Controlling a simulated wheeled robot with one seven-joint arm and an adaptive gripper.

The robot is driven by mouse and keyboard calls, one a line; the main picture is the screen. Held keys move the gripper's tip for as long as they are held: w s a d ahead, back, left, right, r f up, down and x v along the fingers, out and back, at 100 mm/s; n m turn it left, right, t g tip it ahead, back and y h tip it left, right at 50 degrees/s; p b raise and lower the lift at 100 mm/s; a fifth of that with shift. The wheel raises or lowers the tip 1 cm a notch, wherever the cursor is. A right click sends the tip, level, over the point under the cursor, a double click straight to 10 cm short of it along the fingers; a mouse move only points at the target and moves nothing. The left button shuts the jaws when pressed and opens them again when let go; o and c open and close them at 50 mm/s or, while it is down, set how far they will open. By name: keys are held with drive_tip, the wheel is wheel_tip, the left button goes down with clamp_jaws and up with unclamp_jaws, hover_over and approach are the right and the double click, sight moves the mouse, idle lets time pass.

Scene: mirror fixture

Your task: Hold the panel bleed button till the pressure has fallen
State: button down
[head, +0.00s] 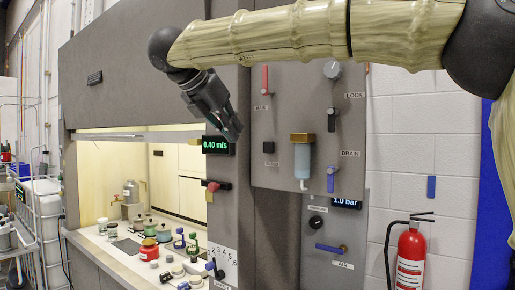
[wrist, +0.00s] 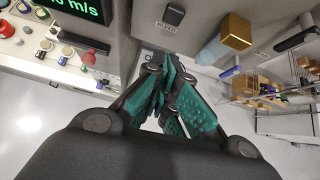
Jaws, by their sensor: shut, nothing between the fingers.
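The bleed button (head: 269,147) is a small black square on the grey panel (head: 290,90), above its BLEED label. It also shows at the top of the wrist view (wrist: 173,14). My gripper (head: 235,133) is shut and empty, up and to the left of the button in the head view. In the wrist view its teal-padded fingertips (wrist: 172,62) lie below the button, with a visible gap between them. I cannot see any contact. The pressure display (head: 345,202) reads 1.0 bar, partly cut by the panel edge above it.
A red MAIN lever (head: 265,79), a LOCK knob (head: 332,69), a brass-topped filter bowl (head: 302,155) and a blue DRAIN lever (head: 331,179) surround the button. A fume hood with a 0.40 m/s display (head: 218,146) stands left. A fire extinguisher (head: 411,255) stands right.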

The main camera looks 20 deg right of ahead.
sight(269, 147)
drive_tip(key=shift+s+a+r+m, duration=0.15)
drive_tip(key=shift+s+r, duration=0.15)
drive_tip(key=shift+r, duration=0.2)
drive_tip(key=shift+s+r+m, duration=0.15)
drive_tip(key=shift+s+r, duration=0.15)
drive_tip(key=shift+r, duration=0.15)
drive_tip(key=shift+w+d+r+p+x, duration=0.25)
drive_tip(key=shift+p+x, duration=0.85)
drive_tip(key=shift+x, duration=1.1)
drive_tip(key=shift+w+d+r+p+x, duration=0.1)
drive_tip(key=shift+r+p+x, duration=0.2)
drive_tip(key=shift+p+x, duration=1.35)
drive_tip(key=shift+w+d+r+p+x, duration=0.25)
drive_tip(key=shift+p+x, duration=0.3)
drive_tip(key=shift+x, duration=2.15)
drive_tip(key=shift+a, duration=0.1)
